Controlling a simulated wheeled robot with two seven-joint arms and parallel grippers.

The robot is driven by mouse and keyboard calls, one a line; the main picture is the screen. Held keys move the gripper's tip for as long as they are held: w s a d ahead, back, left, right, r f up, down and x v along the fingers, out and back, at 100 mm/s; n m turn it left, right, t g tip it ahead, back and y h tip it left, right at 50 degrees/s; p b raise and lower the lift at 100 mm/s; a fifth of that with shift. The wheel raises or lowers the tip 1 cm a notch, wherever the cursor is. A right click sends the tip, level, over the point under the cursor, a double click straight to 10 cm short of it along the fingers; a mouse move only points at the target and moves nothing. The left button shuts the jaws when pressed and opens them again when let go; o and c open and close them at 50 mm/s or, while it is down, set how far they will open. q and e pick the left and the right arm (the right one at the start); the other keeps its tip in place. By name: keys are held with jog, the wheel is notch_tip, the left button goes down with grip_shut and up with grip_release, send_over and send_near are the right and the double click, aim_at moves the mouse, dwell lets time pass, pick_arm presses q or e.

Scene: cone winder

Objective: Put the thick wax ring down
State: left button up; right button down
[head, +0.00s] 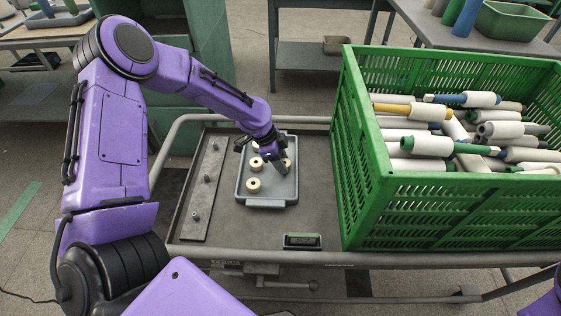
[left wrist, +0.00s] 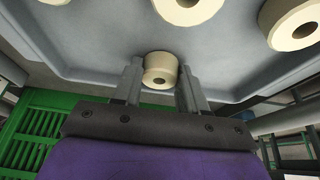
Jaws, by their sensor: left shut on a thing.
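My left gripper (head: 279,162) is over the right side of a grey tray (head: 266,203). In the left wrist view its two fingers (left wrist: 160,88) are shut on a thick cream wax ring (left wrist: 160,64). The held ring (head: 288,163) shows partly past the fingers in the head view. I cannot tell whether it touches the tray floor. Other cream rings lie in the tray to its left, one at the front (head: 253,185) and one behind it (head: 256,163). Another is partly hidden by the gripper. My right gripper is out of view.
A green crate (head: 460,215) full of yarn cones and tubes stands on the right of the cart top (head: 325,205). A flat plate with knobs (head: 203,190) lies left of the tray. A small display box (head: 302,241) sits at the front edge. The cart top between tray and crate is clear.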

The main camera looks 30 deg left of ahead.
pick_arm(q)
jog(key=shift+f, duration=0.15)
jog(key=o, duration=1.1)
jog(key=shift+r, duration=0.35)
jog(key=p+v, duration=0.2)
jog(key=v, duration=0.9)
jog(key=shift+s+r+p, duration=0.15)
jog(key=shift+r+p, duration=0.2)
jog(key=shift+a, duration=0.1)
